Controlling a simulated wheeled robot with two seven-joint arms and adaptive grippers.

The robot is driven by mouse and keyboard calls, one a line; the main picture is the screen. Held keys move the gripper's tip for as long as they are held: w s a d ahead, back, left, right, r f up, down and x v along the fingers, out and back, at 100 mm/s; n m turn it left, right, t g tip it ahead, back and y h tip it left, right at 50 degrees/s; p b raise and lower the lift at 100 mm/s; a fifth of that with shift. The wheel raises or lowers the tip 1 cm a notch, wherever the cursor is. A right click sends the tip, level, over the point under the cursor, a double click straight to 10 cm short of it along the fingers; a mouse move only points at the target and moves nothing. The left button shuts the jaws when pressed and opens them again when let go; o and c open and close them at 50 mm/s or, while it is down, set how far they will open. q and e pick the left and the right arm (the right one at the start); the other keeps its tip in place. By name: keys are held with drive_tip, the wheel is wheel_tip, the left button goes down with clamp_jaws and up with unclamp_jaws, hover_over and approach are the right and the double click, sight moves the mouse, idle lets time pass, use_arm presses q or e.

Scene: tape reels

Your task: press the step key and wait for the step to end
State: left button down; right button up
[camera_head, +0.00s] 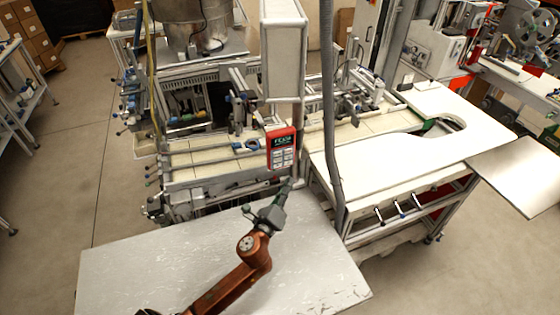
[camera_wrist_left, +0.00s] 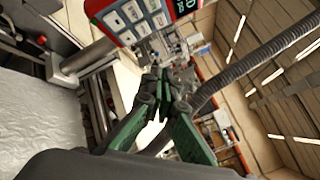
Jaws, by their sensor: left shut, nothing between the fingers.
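A red control panel (camera_head: 281,147) with a dark display and several pale keys is mounted on the machine's pale upright post. In the left wrist view the panel (camera_wrist_left: 130,18) is at the top, tilted, with its keys facing me. My left gripper (camera_head: 287,186) is just below the panel in the head view, pointing up toward it, with a small gap. In the left wrist view the gripper's green fingers (camera_wrist_left: 164,80) come together at their tips, shut and empty, below and right of the keys. The fingertips look apart from the panel. My right gripper is not in view.
A grey corrugated hose (camera_head: 330,110) hangs just right of the panel. A white curved tabletop (camera_head: 400,160) lies to the right. A bare grey table (camera_head: 130,265) lies beneath my left arm. The machine bench (camera_head: 190,175) with fittings stands behind.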

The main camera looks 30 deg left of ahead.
sight(278, 160)
use_arm(q)
drive_tip(key=shift+w+a+b, duration=0.25)
drive_tip(key=shift+w+a, duration=1.1)
drive_tip(key=shift+a, duration=0.15)
drive_tip(key=shift+w+a+b, duration=0.2)
drive_tip(key=shift+w+a, duration=1.1)
drive_tip(key=shift+a, duration=0.2)
drive_tip(key=shift+w+a, duration=0.3)
drive_tip(key=shift+w+a+r, duration=0.1)
drive_tip(key=shift+w+a, duration=0.15)
drive_tip(key=shift+a, duration=0.05)
idle(0.3)
drive_tip(key=shift+s+d+p, duration=0.3)
drive_tip(key=shift+s+d, duration=0.25)
drive_tip(key=shift+d, duration=0.05)
